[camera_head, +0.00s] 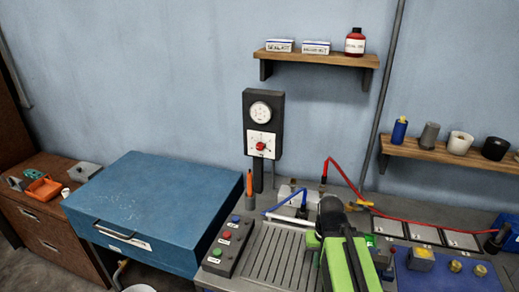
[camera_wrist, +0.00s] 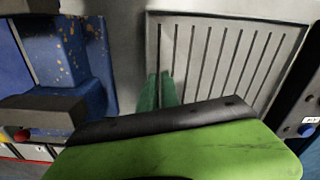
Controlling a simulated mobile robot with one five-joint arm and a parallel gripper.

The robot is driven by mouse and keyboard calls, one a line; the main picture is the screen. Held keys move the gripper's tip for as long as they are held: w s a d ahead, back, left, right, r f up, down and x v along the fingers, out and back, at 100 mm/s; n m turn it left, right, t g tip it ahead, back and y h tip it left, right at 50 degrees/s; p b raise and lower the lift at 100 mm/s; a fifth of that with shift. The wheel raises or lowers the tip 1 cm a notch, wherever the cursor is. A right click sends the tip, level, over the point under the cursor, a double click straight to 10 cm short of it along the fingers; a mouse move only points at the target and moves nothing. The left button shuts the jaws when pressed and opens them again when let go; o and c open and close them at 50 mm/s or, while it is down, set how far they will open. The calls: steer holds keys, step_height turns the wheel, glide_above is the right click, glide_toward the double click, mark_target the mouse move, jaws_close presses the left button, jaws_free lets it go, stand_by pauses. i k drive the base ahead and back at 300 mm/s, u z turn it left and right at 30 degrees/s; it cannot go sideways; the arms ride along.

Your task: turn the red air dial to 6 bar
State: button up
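The red air dial (camera_head: 261,146) sits on a white scale plate in the lower half of a dark panel (camera_head: 249,122) on the back wall. A round white gauge (camera_head: 260,112) is above it. The dial setting and gauge reading are too small to read. My gripper is low over the bench, right of and nearer than the dial, apart from it; my arm hides it in the head view. In the wrist view, two green fingers (camera_wrist: 160,92) show close together over the grooved plate, partly hidden. Nothing shows between them, and their opening is unclear. The dial is outside the wrist view.
A button box (camera_head: 228,245) and an upright orange-tipped tool (camera_head: 249,184) stand below the panel. A blue hose (camera_head: 285,218) and a red hose (camera_head: 343,173) cross the bench. A blue cabinet (camera_head: 150,205) is at left. A shelf (camera_head: 315,57) hangs above right.

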mark_target(260, 146)
steer(key=k, duration=1.15)
steer(key=u, duration=1)
steer(key=i, duration=1.15)
steer(key=u, duration=0.4)
